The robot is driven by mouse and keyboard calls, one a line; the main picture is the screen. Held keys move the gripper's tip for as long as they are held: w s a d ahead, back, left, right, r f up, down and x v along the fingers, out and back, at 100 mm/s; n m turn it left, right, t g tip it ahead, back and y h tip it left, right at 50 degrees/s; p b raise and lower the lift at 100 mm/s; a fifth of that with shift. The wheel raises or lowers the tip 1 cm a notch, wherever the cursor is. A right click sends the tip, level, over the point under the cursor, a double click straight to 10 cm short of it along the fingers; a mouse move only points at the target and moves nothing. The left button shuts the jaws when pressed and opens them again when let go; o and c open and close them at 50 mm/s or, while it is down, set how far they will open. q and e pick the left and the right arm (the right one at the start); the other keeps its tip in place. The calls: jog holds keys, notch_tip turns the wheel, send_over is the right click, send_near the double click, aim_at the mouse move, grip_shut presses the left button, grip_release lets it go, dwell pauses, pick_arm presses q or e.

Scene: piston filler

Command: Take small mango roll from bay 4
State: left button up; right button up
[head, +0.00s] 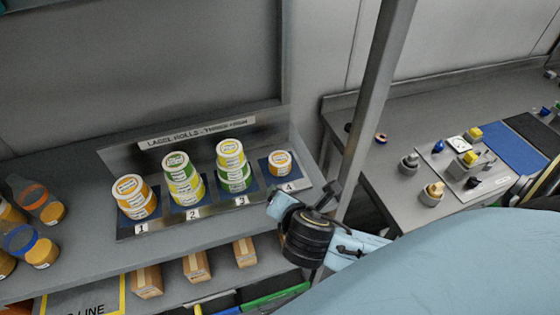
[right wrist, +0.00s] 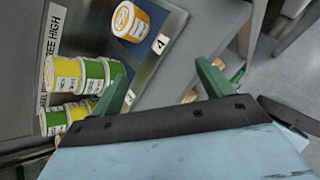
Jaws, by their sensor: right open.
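A single small orange-and-white roll (head: 280,165) stands in bay 4 of the label-roll rack, on a dark blue pad behind the number 4 plate. It also shows at the top of the right wrist view (right wrist: 130,22), upright and apart from my gripper. My right gripper (right wrist: 162,75) is open, with its two green fingers spread and nothing between them. In the head view, my right wrist is just in front and to the right of bay 4; its fingertips are hard to make out there. My left gripper is not in view.
Stacked rolls stand in bay 1 (head: 136,198), bay 2 (head: 184,180) and bay 3 (head: 233,167). Small boxes (head: 197,266) lie on the lower shelf. A grey post (head: 378,95) rises right of the rack. Bottles (head: 38,250) are at far left.

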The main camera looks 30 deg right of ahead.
aim_at(280, 159)
notch_tip(280, 159, up, 4)
jog(key=w+d+n+t+h, duration=0.1)
jog(key=w+n+t, duration=0.2)
jog(key=n, duration=0.4)
jog(key=shift+n, duration=0.3)
jog(key=x, duration=1.3)
jog(key=shift+f, duration=0.35)
jog(key=c, duration=1.1)
